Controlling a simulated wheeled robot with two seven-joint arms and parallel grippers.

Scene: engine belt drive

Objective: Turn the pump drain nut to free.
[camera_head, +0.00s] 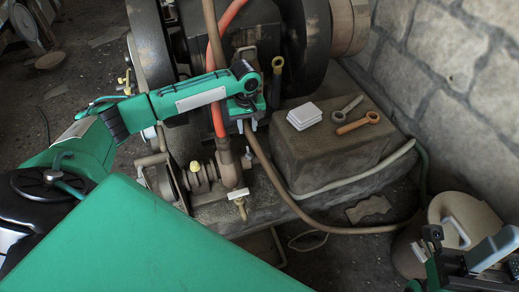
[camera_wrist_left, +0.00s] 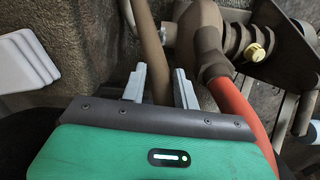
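The pump (camera_head: 205,178) sits low beside the engine, with a small yellow nut-like fitting (camera_head: 195,166) on top. The yellow fitting also shows in the left wrist view (camera_wrist_left: 255,52). A brass T-shaped fitting (camera_head: 240,205) hangs at the pump's front; I cannot tell which of these is the drain nut. My left gripper (camera_head: 248,126) points down above and right of the pump, apart from both fittings. Its fingers (camera_wrist_left: 160,88) are open, with a brown hose (camera_wrist_left: 152,50) showing behind the gap. Part of my right gripper (camera_head: 434,238) shows at the lower right; its fingers are unclear.
A red hose (camera_head: 216,110) runs close beside my left gripper down to the pump. A lidded bucket (camera_head: 465,215) stands at lower right.

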